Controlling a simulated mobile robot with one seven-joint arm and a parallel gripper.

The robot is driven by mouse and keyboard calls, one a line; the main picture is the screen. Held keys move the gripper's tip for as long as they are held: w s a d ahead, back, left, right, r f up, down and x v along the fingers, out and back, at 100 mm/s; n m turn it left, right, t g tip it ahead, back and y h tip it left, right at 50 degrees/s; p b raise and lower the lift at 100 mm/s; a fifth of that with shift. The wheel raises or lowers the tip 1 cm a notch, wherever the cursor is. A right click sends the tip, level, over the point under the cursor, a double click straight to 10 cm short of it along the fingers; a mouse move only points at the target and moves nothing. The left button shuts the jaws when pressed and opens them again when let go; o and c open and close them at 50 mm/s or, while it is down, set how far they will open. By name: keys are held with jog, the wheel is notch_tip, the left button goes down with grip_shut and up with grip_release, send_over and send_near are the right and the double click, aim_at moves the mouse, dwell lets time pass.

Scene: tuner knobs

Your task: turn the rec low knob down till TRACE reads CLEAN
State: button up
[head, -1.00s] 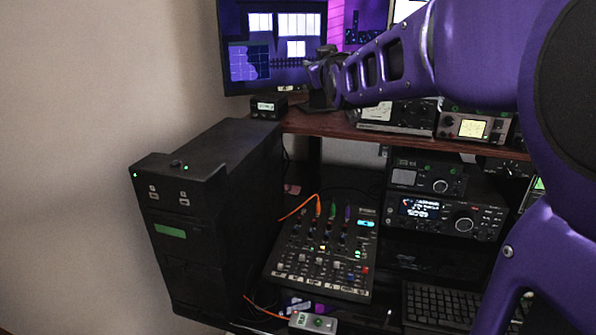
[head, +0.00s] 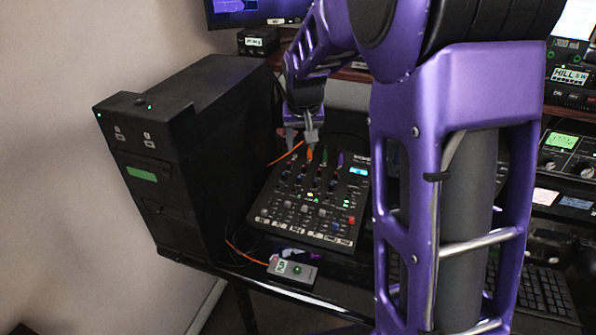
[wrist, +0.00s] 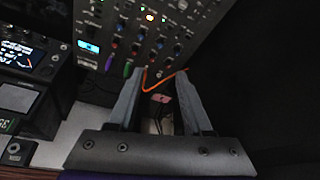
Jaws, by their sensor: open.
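The black mixer (head: 310,205) lies on the lower desk, with rows of small coloured knobs, several plugs at its far edge and a small lit blue display (head: 358,171). I cannot tell which knob is rec low, and no TRACE text is readable. My gripper (head: 301,143) hangs at the mixer's far edge, near the orange plug. In the wrist view the mixer (wrist: 165,30) shows at the top, upside down, with its blue display (wrist: 88,46). My gripper (wrist: 160,78) is open and empty there, its fingers just short of the plugs.
An orange cable (wrist: 163,78) crosses between the fingertips in the wrist view. A black computer tower (head: 185,160) stands left of the mixer. A shelf with radios is behind; my arm hides much of the right.

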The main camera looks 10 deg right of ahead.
aim_at(299, 177)
jog(key=b+x, duration=0.2)
jog(key=x, duration=1.4)
jog(key=shift+w+f, duration=0.15)
jog(key=shift+f, duration=0.05)
jog(key=shift+c, duration=0.2)
grip_shut()
